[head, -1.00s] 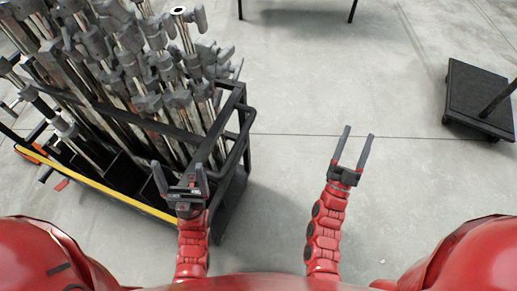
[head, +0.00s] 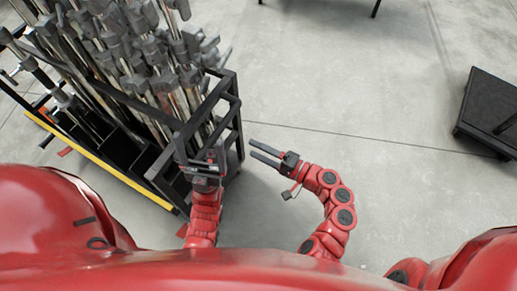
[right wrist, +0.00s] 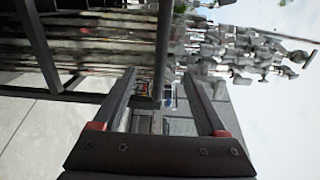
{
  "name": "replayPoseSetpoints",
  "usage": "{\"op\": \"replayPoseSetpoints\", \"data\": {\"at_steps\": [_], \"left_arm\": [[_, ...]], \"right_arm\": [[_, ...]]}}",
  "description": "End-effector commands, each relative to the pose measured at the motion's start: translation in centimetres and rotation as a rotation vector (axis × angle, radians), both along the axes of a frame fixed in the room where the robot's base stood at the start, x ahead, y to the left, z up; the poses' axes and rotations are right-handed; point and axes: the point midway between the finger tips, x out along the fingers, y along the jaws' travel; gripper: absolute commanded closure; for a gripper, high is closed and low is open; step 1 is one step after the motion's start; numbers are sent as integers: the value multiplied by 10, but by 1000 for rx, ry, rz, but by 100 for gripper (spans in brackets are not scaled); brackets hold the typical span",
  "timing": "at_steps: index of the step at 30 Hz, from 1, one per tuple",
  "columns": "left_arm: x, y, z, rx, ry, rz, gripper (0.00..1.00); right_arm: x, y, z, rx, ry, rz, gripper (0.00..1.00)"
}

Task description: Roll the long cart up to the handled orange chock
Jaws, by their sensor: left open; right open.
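The long cart (head: 135,185) is black with a yellow side rail and carries many grey metal stands. It fills the left of the head view. My left gripper (head: 201,148) is open at the cart's near right corner, overlapping its end frame in the picture; contact is unclear. My right gripper (head: 251,149) is open, pointing left at the end frame, with a small gap. In the right wrist view a black bar of the cart (right wrist: 163,50) lies between its open fingers, seemingly beyond the tips. A small orange patch (head: 41,101) shows behind the yellow rail, possibly the chock; no handle is discernible.
A black flat platform cart (head: 490,105) stands at the right edge. Black legs (head: 376,8) of something show at the top. The grey concrete floor (head: 350,90) between them is clear.

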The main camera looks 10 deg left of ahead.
Motion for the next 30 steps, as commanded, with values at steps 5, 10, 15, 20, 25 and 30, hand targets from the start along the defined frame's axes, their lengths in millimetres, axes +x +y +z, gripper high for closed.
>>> {"op": "replayPoseSetpoints", "data": {"at_steps": [5,10,15,20,25,30], "left_arm": [[0,0,4,0,0,0,7],[0,0,9,0,0,0,7],[0,0,13,0,0,0,7],[0,0,8,0,0,0,7],[0,0,1,0,0,0,7],[0,0,-4,0,0,0,7]], "right_arm": [[1,13,6,10,-8,18,25],[10,37,6,9,-7,20,25],[21,63,5,8,-6,16,25],[31,88,1,7,-8,15,25],[39,111,1,7,-7,15,25],[45,125,1,7,-5,11,25]]}}
